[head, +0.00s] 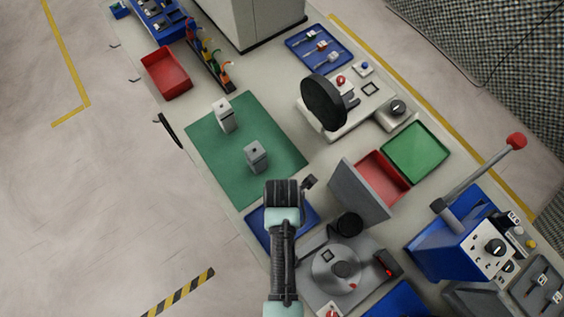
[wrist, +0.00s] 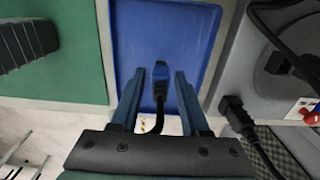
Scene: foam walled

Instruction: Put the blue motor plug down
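The blue motor plug (wrist: 160,74) is in the wrist view, over the blue tray (wrist: 165,30), with its black cable running down towards my gripper's palm. It looks to lie on the tray floor, though the exact contact is hard to see. My gripper (wrist: 159,76) is open, with one finger on each side of the plug and a visible gap on both sides. In the head view, my arm's end covers the middle of the blue tray (head: 259,222), and the plug and fingertips are hidden.
A green mat (head: 210,149) with two grey blocks lies left of the tray. A grey machine (head: 340,265) stands to its right. Black connectors on cables (wrist: 232,106) lie beside the tray. An upright grey panel (head: 356,190) stands by a red bin (head: 384,177).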

